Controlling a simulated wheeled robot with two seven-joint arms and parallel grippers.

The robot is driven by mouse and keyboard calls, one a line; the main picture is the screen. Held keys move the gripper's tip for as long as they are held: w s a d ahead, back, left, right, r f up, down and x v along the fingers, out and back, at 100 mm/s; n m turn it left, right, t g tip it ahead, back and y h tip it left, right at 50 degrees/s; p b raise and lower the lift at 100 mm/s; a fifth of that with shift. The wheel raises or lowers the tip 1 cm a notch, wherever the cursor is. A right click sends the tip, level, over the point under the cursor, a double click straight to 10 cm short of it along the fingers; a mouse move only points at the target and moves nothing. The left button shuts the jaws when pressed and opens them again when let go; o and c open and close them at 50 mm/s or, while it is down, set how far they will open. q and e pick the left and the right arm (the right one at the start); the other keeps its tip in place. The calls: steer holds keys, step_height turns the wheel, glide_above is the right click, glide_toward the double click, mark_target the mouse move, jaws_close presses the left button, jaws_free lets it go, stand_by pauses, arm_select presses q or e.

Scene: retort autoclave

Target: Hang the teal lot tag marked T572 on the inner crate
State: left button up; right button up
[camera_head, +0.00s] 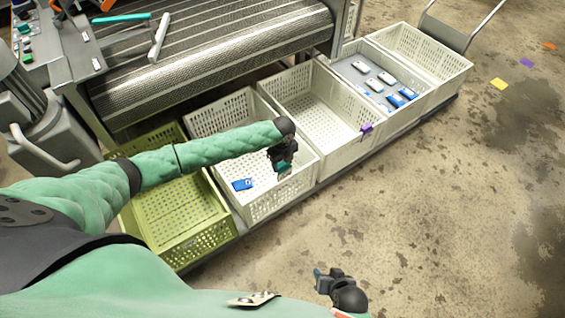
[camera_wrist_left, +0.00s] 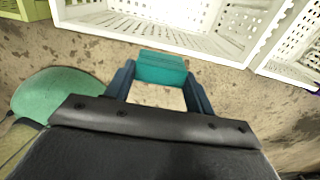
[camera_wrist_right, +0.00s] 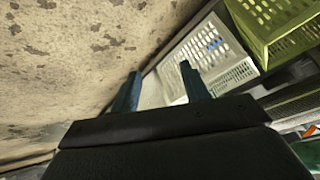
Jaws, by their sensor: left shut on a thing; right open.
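My left gripper (camera_head: 284,165) is shut on a teal tag (camera_wrist_left: 162,68), which shows between its fingertips in the left wrist view; no marking on it is readable. In the head view the gripper is over the front part of a white crate (camera_head: 266,203), just right of the green crate. In the left wrist view the tag appears apart from the white crate wall (camera_wrist_left: 190,47). The frames do not show which crate is the inner one. My right gripper (camera_head: 322,276) is open and empty over the floor in front of the crates.
A green crate (camera_head: 215,238) stands at the row's left end. Farther right are an empty white crate (camera_head: 340,158), a purple tag (camera_head: 366,128) on its rim, a crate (camera_head: 405,115) of several packs and another white crate (camera_head: 455,68). A conveyor (camera_head: 215,65) runs behind.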

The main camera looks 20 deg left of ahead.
mark_target(282, 170)
arm_select(q)
steer(key=shift+f+b, duration=0.3)
steer(key=shift+f, duration=0.1)
steer(key=shift+f+b, duration=0.5)
steer(key=shift+b, duration=0.05)
steer(key=shift+f+b, duration=1.1)
steer(key=shift+b, duration=0.05)
steer(key=shift+f+b, duration=0.65)
steer(key=shift+b, duration=0.05)
steer(key=shift+f, duration=0.5)
arm_select(e)
step_height(282, 170, down, 13)
steer(key=t, duration=0.1)
steer(key=shift+d+r, duration=0.15)
steer(key=shift+s, duration=0.15)
